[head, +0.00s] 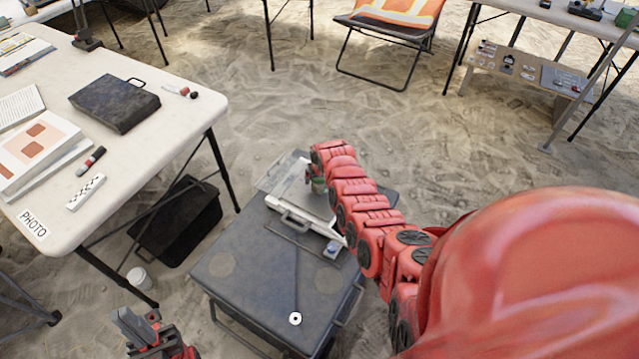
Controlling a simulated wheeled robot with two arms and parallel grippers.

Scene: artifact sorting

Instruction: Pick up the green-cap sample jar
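A white table (185,118) at left holds a black case (115,103), papers and markers. A black bin (178,222) and white cup (139,279) stand below it. A small white ring (295,318) lies on the grey case. Open sand lies beyond; a chair (388,40) stands behind.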

